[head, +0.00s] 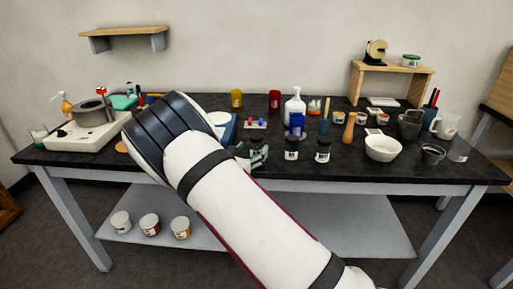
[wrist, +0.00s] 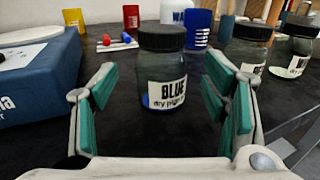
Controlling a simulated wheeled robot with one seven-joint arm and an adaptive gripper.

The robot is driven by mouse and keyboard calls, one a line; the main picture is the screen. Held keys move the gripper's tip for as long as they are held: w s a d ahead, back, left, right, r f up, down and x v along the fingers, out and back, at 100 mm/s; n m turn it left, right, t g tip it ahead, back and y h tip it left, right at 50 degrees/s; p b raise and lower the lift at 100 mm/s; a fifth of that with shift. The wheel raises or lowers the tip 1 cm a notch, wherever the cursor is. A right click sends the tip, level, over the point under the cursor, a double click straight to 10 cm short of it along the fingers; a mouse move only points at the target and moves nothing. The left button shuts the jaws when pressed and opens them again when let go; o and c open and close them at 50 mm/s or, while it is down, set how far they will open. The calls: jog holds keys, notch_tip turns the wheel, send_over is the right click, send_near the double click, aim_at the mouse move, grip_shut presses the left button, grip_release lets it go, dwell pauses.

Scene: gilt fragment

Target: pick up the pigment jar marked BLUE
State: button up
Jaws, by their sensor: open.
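The jar marked BLUE (wrist: 167,92) stands upright on the dark table in the wrist view. It is dark glass with a black lid and a white label reading "BLUE dry pigment". My gripper (wrist: 160,82) is open, with green-padded fingers on the left and right. The jar appears between them, slightly beyond the fingertips, with gaps on both sides. In the head view my gripper (head: 254,156) is low over the front of the table, and my arm and fingers hide most or all of this jar.
Two similar jars stand to the right, one nearer (head: 291,150) and one farther (head: 323,151). A blue device (wrist: 38,82) stands close on the left. Behind are a white pump bottle (head: 294,107), a blue cup (wrist: 198,29) and a small rack (head: 255,125). Bare tabletop lies around the jar.

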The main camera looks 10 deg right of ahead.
aim_at(253, 148)
jog(key=x, duration=0.3)
jog(key=shift+w+d, duration=0.25)
jog(key=shift+d, duration=0.05)
jog(key=shift+c, duration=0.6)
jog(key=c, duration=1.3)
jog(key=shift+r, duration=0.15)
